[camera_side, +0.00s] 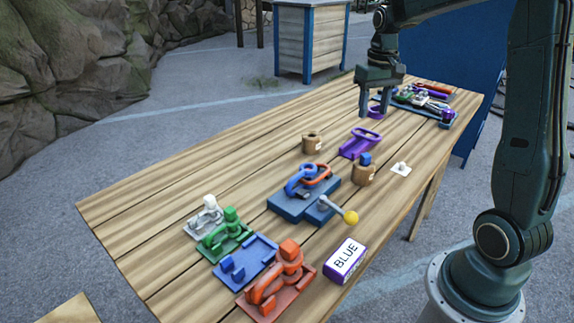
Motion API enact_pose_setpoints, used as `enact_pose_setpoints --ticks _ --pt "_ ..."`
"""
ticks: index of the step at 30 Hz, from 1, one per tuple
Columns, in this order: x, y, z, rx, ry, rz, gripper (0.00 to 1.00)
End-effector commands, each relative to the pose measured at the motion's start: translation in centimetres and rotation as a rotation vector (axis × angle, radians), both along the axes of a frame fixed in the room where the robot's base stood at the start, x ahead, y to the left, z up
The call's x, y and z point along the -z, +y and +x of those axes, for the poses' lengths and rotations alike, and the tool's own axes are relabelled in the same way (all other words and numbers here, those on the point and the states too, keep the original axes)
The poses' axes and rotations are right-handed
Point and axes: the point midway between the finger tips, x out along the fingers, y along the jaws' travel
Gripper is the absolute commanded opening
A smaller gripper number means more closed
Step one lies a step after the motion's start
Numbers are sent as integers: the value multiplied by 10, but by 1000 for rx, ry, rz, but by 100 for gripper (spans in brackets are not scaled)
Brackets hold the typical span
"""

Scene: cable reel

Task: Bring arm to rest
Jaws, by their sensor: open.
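My gripper (375,107) hangs from my arm above the far part of the wooden table (160,205), fingers pointing down and spread apart. A small purple ring-like piece (376,113) shows between and behind the fingers; I cannot tell whether they touch it, and nothing is clearly held. A blue base (290,207) at mid-table carries a blue loop and an orange-red loop (318,174). A lever with a yellow knob (351,217) stands at its right.
White, green (226,237), blue (246,262) and orange (277,283) fixtures line the near end, beside a box labelled BLUE (345,261). A filled tray (425,99) lies at the far end. The left side is clear.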

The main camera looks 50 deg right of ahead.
Motion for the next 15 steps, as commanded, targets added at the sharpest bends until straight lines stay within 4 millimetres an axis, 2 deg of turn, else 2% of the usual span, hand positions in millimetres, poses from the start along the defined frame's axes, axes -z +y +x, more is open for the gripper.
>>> enact_pose_setpoints --ticks 8,15 --pt "-29 46 -15 -77 -66 -35 47" --pt "-51 94 -41 -163 -145 -68 47"
